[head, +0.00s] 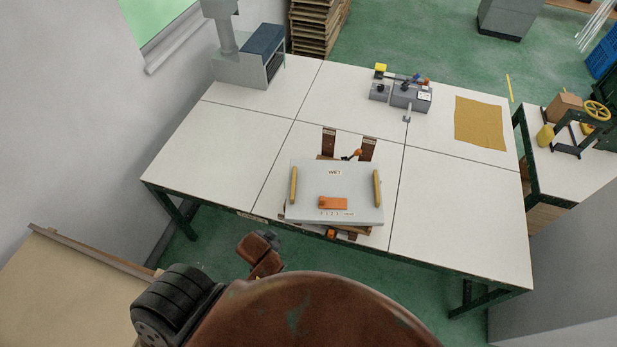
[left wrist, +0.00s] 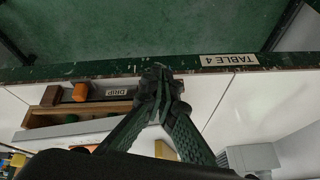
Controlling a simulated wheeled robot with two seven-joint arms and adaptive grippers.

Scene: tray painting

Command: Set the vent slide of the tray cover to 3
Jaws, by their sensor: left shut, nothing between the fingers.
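The tray cover (head: 307,178) is a pale grey plate marked WET, lying on a wooden tray frame at the table's middle front. Its orange vent slide (head: 335,203) lies near the front edge, above a row of small marks that I cannot read. My left gripper (left wrist: 158,76) is shut and empty in the left wrist view, near the table's front edge, beside the tray and apart from the slide. In the head view my left arm's end shows just off that edge, but its fingers are not clear. The slide cannot be made out in the wrist view. My right gripper is not in view.
Yellow handles (head: 293,186) (head: 377,189) stand on the cover's sides. An orange knob (left wrist: 81,92) and a DRIP label (left wrist: 117,91) are at the tray's front. A grey device (head: 408,97) and yellow cloth (head: 480,123) lie behind right.

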